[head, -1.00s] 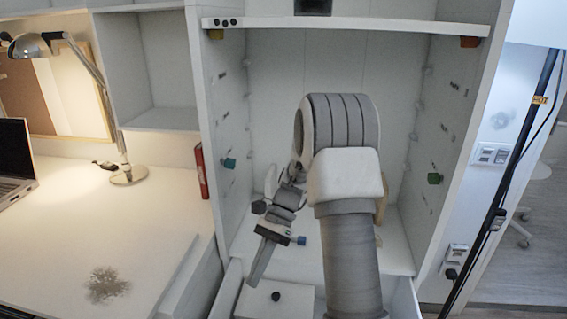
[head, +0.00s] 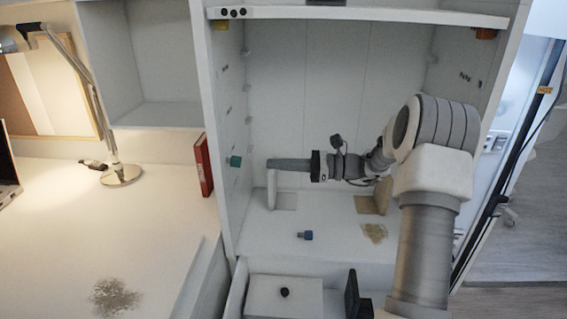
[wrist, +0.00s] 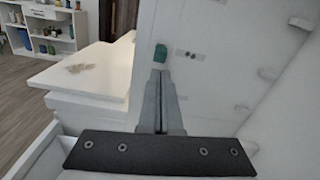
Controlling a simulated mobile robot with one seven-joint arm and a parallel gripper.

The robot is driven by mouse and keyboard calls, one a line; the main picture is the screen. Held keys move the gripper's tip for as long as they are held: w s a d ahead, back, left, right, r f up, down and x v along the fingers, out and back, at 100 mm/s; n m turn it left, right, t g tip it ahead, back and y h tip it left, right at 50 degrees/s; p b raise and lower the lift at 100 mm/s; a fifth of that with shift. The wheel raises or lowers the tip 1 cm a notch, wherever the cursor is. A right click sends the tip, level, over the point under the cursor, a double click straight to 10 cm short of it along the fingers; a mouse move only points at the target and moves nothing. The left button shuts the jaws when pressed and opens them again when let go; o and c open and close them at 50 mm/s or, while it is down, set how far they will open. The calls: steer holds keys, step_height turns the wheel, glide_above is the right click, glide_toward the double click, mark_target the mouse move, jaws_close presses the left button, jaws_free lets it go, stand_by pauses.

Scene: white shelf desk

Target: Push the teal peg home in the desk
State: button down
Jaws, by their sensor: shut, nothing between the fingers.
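The teal peg (head: 235,161) sticks out of the inner left wall of the white shelf desk (head: 222,205). In the wrist view the peg (wrist: 160,53) shows just beyond my fingertips. My gripper (head: 269,163) is shut and empty, held level inside the cubby and pointing left at the peg. In the head view a small gap shows between the fingertips and the peg. In the wrist view the shut fingers (wrist: 158,74) cover the lower part of the peg. How deep it sits in the wall is hard to tell.
A small blue peg (head: 306,235) lies on the cubby floor. A white upright piece (head: 271,190) stands below my fingers. A tan patch (head: 374,232) lies to the right. A yellow peg (head: 219,25) and an orange peg (head: 486,34) sit high up. A red book (head: 203,165) stands outside, left.

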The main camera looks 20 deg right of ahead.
mark_target(232, 161)
steer(key=shift+b+x, duration=0.9)
steer(key=shift+x, duration=2.1)
steer(key=shift+w+a, duration=0.1)
steer(key=shift+a, duration=0.15)
steer(key=shift+d, duration=0.15)
